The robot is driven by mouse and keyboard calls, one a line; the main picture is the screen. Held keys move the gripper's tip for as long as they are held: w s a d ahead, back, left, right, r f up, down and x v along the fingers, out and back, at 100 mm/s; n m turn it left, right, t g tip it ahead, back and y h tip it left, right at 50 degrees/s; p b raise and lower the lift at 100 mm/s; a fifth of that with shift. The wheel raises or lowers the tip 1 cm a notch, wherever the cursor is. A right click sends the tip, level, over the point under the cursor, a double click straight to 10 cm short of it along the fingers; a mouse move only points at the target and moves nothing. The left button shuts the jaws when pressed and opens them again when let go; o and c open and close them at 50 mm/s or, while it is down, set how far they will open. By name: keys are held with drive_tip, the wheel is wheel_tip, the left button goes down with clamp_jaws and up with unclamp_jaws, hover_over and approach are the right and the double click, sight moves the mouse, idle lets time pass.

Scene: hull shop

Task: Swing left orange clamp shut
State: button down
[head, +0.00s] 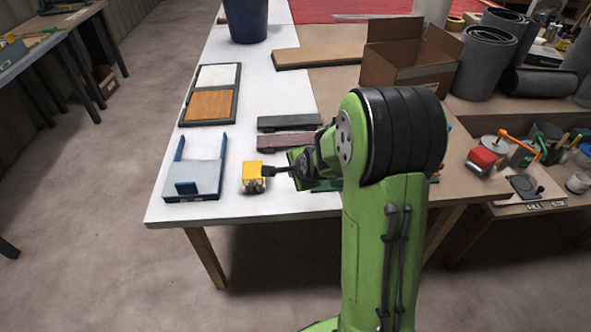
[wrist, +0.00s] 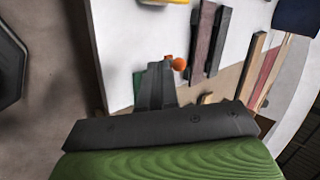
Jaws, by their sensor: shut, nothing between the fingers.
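My gripper (wrist: 158,72) is shut and empty, with its dark fingers together. In the head view its tip (head: 268,170) points left, beside a yellow block (head: 252,171). In the wrist view an orange ball knob (wrist: 180,64) is just right of the fingertips, with a small orange piece (wrist: 168,58) by their ends. These look like part of an orange clamp; most of it is hidden behind the fingers. I cannot tell whether the fingers touch it. A green piece (wrist: 138,84) shows left of the fingers. The clamp's swing position cannot be made out. In the head view my arm hides this area.
Dark red (head: 286,142) and black (head: 289,123) bars lie behind my gripper on the white table (head: 233,207). A cardboard box (head: 408,72) and grey rolls (head: 487,55) stand at back right.

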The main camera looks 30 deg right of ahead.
drive_tip(key=shift+s+a+r, duration=0.3)
drive_tip(key=shift+s+r, duration=0.2)
drive_tip(key=shift+r, duration=0.15)
drive_tip(key=shift+s+a+r, duration=0.3)
drive_tip(key=shift+s+r, duration=0.2)
drive_tip(key=shift+r, duration=0.1)
